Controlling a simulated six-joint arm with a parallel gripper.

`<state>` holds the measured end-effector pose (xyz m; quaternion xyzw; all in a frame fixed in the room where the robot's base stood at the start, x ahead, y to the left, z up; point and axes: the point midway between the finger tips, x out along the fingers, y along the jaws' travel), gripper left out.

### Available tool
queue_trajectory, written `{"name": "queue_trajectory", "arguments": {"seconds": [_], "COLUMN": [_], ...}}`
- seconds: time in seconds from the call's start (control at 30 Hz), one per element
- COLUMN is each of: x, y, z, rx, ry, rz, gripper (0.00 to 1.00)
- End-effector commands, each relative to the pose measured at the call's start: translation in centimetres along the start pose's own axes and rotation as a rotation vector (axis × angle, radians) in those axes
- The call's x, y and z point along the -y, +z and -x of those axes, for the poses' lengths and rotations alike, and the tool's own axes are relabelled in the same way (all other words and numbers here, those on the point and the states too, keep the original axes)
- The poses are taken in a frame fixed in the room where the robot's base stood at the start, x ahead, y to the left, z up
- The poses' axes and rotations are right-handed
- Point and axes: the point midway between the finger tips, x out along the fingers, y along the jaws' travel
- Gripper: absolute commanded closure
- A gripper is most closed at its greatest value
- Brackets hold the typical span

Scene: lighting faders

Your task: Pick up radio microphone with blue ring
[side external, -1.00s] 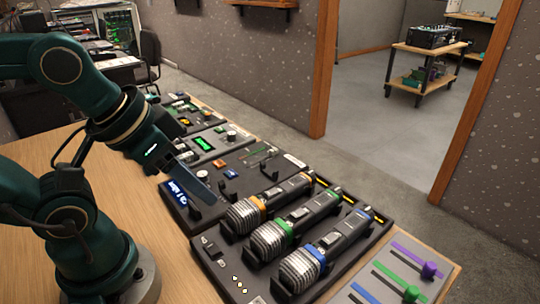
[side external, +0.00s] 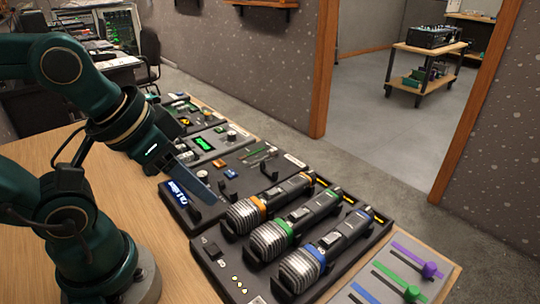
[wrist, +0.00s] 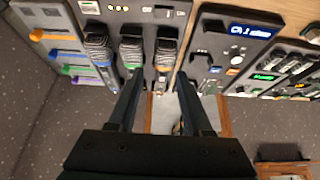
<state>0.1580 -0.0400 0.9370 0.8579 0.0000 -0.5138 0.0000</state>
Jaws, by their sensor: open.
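The radio microphone with the blue ring (side external: 302,268) lies in a dark cradle tray (side external: 235,281), nearest the camera of three microphones in the side view. It also shows in the wrist view (wrist: 100,50), left of the other two. The green-ring microphone (side external: 270,241) lies in the middle and the orange-ring microphone (side external: 245,214) farthest. My gripper (side external: 207,198) is above the neighbouring panel, left of the microphones in the side view. In the wrist view my gripper (wrist: 158,85) has its two fingers apart with nothing held, and the blue-ring microphone is outside them, to the left.
A fader panel with purple, green and blue sliders (side external: 400,270) sits beside the microphone tray. A panel with a blue display (side external: 180,193) is on the other side. More control panels (side external: 207,143) run along the bench. The wooden bench top (side external: 190,285) near my base is clear.

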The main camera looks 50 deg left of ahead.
Motion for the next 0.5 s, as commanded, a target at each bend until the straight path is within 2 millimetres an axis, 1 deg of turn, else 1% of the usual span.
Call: {"name": "queue_trajectory", "arguments": {"seconds": [0.1,0.13,0.2,0.5], "x": [0.00,0.00,0.00,0.00], "y": [0.00,0.00,0.00,0.01], "z": [0.00,0.00,0.00,0.00], "rx": [0.000,0.000,0.000,0.000], "ry": [0.000,0.000,0.000,0.000], "rz": [0.000,0.000,0.000,0.005], "gripper": [0.50,0.42,0.20,0.20]}}
